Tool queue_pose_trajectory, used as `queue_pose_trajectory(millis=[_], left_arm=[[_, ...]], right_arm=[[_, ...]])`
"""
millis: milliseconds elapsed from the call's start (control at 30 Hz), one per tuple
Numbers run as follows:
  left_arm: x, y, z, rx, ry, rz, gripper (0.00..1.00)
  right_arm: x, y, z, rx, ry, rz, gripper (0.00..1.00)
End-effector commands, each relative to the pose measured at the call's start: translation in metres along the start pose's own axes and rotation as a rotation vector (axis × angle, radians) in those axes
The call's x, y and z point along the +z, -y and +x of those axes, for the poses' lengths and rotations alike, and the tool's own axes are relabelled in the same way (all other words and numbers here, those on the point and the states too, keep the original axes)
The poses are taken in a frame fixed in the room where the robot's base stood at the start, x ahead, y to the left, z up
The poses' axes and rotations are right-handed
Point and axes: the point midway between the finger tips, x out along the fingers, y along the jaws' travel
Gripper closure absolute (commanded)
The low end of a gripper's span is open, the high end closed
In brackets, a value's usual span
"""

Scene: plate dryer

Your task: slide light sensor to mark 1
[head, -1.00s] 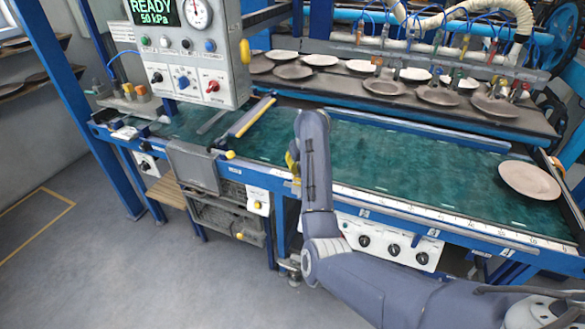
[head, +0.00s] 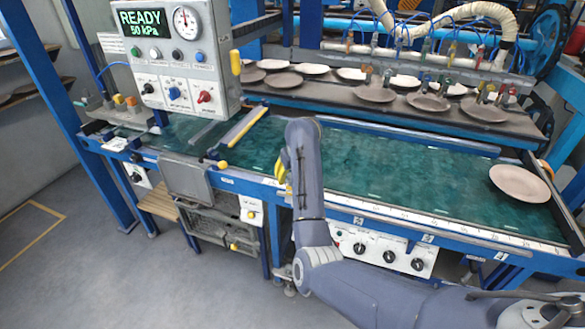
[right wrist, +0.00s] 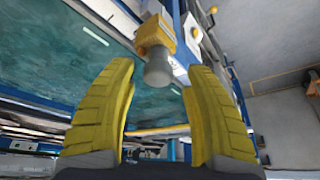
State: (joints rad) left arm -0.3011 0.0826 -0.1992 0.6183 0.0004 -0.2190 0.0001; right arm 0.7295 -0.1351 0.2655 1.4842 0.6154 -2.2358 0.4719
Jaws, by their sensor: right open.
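In the right wrist view, a yellow block with a grey cylindrical knob, which looks like the light sensor (right wrist: 154,32), sits at the blue front rail beside the green belt. My right gripper (right wrist: 160,68) is open, its two yellow fingers either side of the knob's end, with gaps showing on both sides. In the head view my right gripper (head: 281,168) is at the belt's front edge, mostly hidden behind my arm, and I cannot make out the sensor there. A white scale strip (head: 440,225) runs along the front rail; its marks are too small to read. My left gripper is not in view.
A control panel (head: 172,55) reading READY 50 kPa hangs at the left. A yellow-edged bar (head: 243,128) crosses the green belt (head: 400,175). A pale plate (head: 520,183) lies at the belt's right end. Several plates lie on the rack behind. Knobs line the front below the rail.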

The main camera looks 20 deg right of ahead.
Motion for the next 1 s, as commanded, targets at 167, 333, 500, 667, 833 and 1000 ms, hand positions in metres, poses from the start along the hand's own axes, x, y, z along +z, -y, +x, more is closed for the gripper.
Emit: queue_pose_trajectory(millis=[167,333,500,667,833,1000], left_arm=[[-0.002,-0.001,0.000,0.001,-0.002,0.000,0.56],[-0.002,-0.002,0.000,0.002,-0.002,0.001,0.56],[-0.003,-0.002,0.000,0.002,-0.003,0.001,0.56],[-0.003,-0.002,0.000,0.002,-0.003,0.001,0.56],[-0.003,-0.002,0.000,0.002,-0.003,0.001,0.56],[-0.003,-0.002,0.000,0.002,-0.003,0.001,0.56]], right_arm=[[-0.001,0.002,-0.024,-0.003,-0.006,0.002,0.49],[-0.002,0.002,-0.055,-0.003,-0.007,0.002,0.49],[-0.003,0.001,-0.082,-0.002,-0.007,0.003,0.49],[-0.002,0.001,-0.101,-0.002,-0.006,0.002,0.49],[-0.002,0.000,-0.113,-0.001,-0.004,0.001,0.49],[-0.001,0.000,-0.116,-0.001,-0.003,0.001,0.49]])
